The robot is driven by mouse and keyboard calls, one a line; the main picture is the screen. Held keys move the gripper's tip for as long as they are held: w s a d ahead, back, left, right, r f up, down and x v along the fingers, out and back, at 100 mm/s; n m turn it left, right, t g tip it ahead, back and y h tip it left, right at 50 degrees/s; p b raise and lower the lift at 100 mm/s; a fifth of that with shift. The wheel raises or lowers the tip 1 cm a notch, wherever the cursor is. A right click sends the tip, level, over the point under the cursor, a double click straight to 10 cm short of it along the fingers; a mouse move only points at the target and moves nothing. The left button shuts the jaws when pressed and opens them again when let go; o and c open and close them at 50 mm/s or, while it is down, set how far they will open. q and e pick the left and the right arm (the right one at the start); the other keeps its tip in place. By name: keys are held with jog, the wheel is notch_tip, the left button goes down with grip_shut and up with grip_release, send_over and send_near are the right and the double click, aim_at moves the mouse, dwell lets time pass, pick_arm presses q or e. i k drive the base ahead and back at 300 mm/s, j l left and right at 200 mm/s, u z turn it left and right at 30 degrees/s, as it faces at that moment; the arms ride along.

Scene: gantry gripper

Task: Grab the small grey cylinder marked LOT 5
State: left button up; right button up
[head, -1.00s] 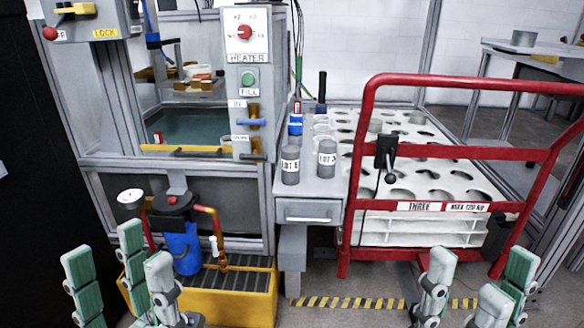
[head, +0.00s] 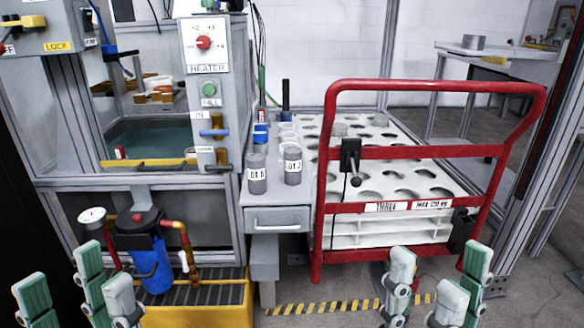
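Two small grey cylinders with white labels stand upright side by side on the small grey side table (head: 277,190). The left one (head: 257,174) bears a label that seems to read LOT 5 or LOT 6. The right one (head: 292,165) is also marked LOT, its number unclear. My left gripper (head: 75,290) is at the lower left, its green-padded fingers spread and empty. My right gripper (head: 435,285) is at the lower right, spread and empty. Both are in front of and well apart from the cylinders.
A red-framed cart (head: 316,225) with a white holed tray (head: 420,190) stands right of the side table. The heater panel (head: 205,70) and tank (head: 150,135) are to the left. A yellow bin (head: 225,305) with a blue filter (head: 152,265) stands below.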

aim_at(256, 163)
jog(key=i+j+z, duration=0.25)
jog(key=i, duration=0.3)
jog(key=i+j+z, duration=0.3)
jog(key=i, duration=0.2)
